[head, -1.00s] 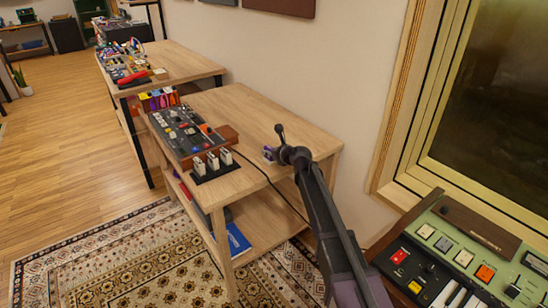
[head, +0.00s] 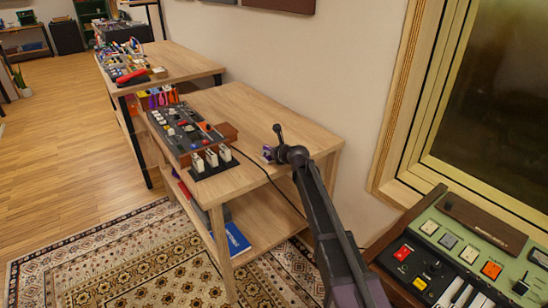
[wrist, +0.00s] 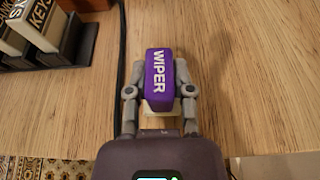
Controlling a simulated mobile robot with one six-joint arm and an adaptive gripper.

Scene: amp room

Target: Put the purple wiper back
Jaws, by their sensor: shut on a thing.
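The purple wiper (wrist: 160,72), a small block with white "WIPER" lettering and a pale part below, is between the two grey fingers of my gripper (wrist: 158,92) in the wrist view. The fingers are shut on its sides. In the head view the wiper is a small purple spot (head: 267,152) at the end of my arm, over the right part of the near wooden table (head: 245,105). I cannot tell whether it touches the tabletop. No place clearly marked for the wiper shows.
A dark control panel (head: 182,128) and a black rack with white blocks (head: 212,160) stand left of my gripper; the rack's "KEYS" block (wrist: 36,18) shows in the wrist view. A black cable (wrist: 120,75) runs beside the fingers. The table's back is clear. A green keyboard (head: 470,250) is at right.

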